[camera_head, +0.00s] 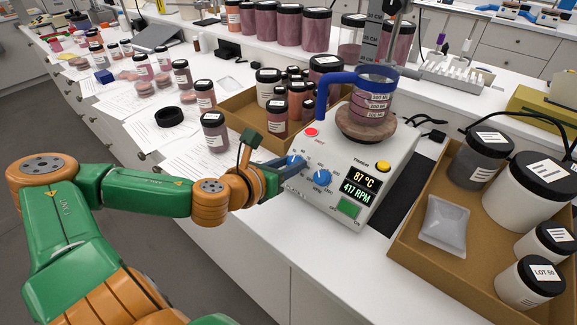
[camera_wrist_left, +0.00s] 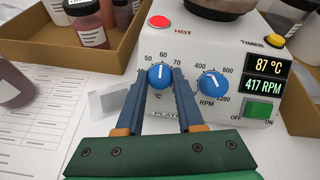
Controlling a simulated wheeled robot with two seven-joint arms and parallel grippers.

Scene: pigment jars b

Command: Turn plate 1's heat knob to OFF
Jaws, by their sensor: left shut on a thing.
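The hot plate (camera_head: 338,215) stands on the white bench with a beaker (camera_head: 371,95) of pink contents on its round top. Its blue heat knob (camera_wrist_left: 160,76) sits left of the blue RPM knob (camera_wrist_left: 211,84). The heat knob's white mark points roughly up, near the 60 on the °C scale. My left gripper (camera_head: 287,165) has its fingers on both sides of the heat knob and is shut on it; the gripper also shows in the left wrist view (camera_wrist_left: 158,80). The display (camera_wrist_left: 268,77) reads 87 °C and 417 RPM. The plate's number is hidden. My right gripper is not in view.
A red HOT button or lamp (camera_wrist_left: 160,22), a yellow timer knob (camera_wrist_left: 275,41) and a green switch (camera_wrist_left: 259,110) are on the panel. A cardboard tray (camera_head: 240,110) with jars stands behind left. Another box (camera_head: 405,247) with jars and a pouch is at right.

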